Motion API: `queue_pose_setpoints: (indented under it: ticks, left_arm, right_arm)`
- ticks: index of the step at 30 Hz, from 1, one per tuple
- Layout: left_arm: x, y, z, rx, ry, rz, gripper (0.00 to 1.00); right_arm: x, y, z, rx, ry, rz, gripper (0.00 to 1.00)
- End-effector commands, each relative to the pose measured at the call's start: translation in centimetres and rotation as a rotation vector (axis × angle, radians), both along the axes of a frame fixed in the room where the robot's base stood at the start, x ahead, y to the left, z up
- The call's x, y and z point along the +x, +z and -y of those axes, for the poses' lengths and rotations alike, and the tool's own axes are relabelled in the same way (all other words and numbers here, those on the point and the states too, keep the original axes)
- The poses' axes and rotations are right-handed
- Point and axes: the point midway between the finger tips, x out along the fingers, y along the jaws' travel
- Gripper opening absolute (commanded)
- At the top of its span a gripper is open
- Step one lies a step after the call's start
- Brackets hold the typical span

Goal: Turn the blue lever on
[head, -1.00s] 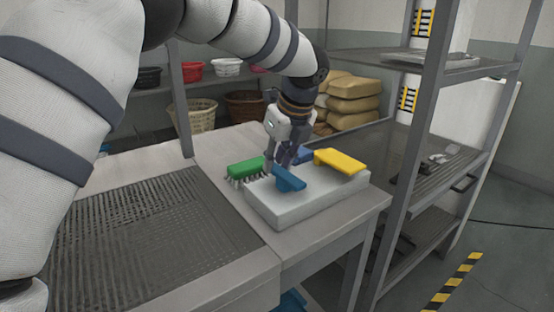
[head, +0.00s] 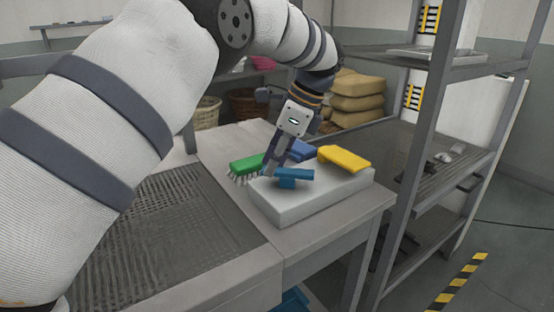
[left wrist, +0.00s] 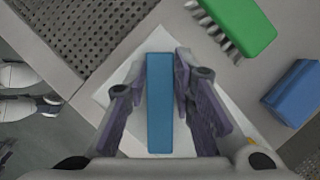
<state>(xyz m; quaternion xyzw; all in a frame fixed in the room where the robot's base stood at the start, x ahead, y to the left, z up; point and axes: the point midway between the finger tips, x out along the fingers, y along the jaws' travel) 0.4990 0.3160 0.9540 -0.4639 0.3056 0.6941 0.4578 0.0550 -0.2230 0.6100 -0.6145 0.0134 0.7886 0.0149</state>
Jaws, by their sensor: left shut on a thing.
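The blue lever (head: 294,174) is a flat bar on a short stem on top of a white block (head: 310,205). My left gripper (head: 273,164) comes down from above at the lever's left end. In the left wrist view the lever (left wrist: 160,105) runs lengthwise between the two purple-grey fingers of the gripper (left wrist: 160,62), which is shut on it. The lever's stem is mostly hidden under the bar.
A yellow bar (head: 345,157) sits at the block's back right. A green brush (head: 246,163) and a blue block (head: 302,150) lie close by on the table (head: 340,232). A metal shelf rack (head: 405,165) stands right. A perforated drain surface (head: 170,240) lies left.

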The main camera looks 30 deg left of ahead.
Motion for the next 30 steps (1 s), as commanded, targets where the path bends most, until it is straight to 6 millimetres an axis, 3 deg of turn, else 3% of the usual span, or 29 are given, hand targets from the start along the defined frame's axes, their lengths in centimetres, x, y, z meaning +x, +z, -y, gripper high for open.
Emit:
queue_pose_setpoints:
  ticks: [15, 30]
  left_arm:
    - [-1.0, -0.3, 0.7, 0.000, 0.431, -0.005, 0.00]
    - [-1.3, -0.2, 1.1, -0.001, 0.611, -0.003, 0.00]
  right_arm:
    - [-1.4, -1.4, 0.0, -0.001, 0.002, -0.049, 0.55]
    - [-1.8, -1.9, 0.0, 0.000, 0.002, -0.064, 0.55]
